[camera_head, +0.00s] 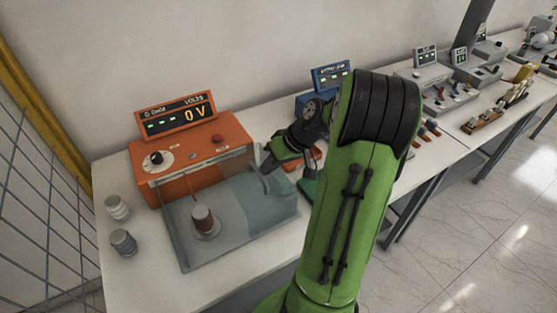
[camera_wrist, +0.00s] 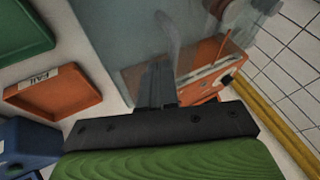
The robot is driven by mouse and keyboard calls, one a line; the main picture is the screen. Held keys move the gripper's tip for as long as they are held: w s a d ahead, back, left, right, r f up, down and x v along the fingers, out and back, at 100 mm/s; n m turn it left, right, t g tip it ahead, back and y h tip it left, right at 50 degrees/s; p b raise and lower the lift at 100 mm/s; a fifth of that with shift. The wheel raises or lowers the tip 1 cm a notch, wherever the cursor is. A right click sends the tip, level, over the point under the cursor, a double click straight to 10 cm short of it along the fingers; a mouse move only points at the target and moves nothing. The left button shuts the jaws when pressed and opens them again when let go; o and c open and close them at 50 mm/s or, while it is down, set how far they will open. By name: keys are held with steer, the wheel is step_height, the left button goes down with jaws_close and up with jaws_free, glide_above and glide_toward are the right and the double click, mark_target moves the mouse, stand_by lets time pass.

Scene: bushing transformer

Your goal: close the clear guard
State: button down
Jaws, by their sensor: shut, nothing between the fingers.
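The clear guard (camera_head: 262,200) is a see-through panel at the front of the orange tester (camera_head: 190,165), whose display reads 0 V. A brown and grey bushing (camera_head: 204,222) stands upright on the grey base behind or under the clear panel. I cannot tell how far the guard is swung. My gripper (camera_head: 268,165) is shut and empty at the guard's right side, near the tester. In the wrist view, the shut fingers (camera_wrist: 158,82) point at the clear guard (camera_wrist: 130,35) and a curved grey bar (camera_wrist: 172,38); contact is unclear.
Two grey bushings (camera_head: 120,225) stand left of the tester. An orange tray (camera_wrist: 55,92) labelled FAIL and a green tray (camera_wrist: 22,30) lie beside my gripper. A blue instrument (camera_head: 310,104) stands behind my arm. More equipment lines the bench to the right.

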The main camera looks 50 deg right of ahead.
steer(key=w+a+b, duration=0.1)
steer(key=w+a, duration=0.1)
steer(key=a, duration=0.6)
steer(key=w+a+b, duration=0.2)
steer(key=w+a, duration=0.1)
steer(key=a, duration=0.6)
steer(key=shift+r, duration=0.1)
